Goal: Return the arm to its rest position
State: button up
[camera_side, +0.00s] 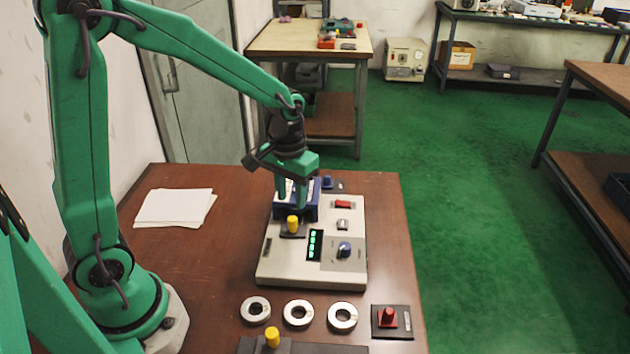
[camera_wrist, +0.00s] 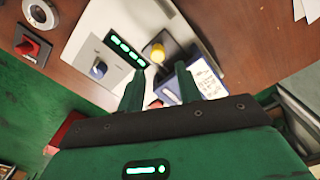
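My gripper (camera_side: 291,199) hangs from my green arm over the back left part of a pale control box (camera_side: 310,274). In the wrist view my gripper (camera_wrist: 158,82) shows two green fingers set apart, with nothing held between them. The fingers are close to a blue block (camera_side: 318,205) with a white label and to a yellow peg (camera_side: 292,224) on a dark base. The peg also shows ahead of the fingers in the wrist view (camera_wrist: 158,54). Exact fingertip height above the box is hard to tell.
Three metal rings (camera_side: 298,314) lie in a row on the brown table (camera_side: 190,265). A red knob on a black plate (camera_side: 391,321) sits right of them, a second yellow peg (camera_side: 272,338) in front. White papers (camera_side: 175,207) lie at left. The table left of the box is clear.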

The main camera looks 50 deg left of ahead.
jog(key=s+r+m+t, duration=0.3)
jog(key=s+r+t, duration=0.2)
jog(key=s+r, duration=0.8)
jog(key=shift+s+d+t, duration=0.2)
jog(key=shift+s+t, duration=0.1)
jog(key=shift+s, duration=0.15)
jog(key=shift+r, duration=0.1)
dwell(0.7)
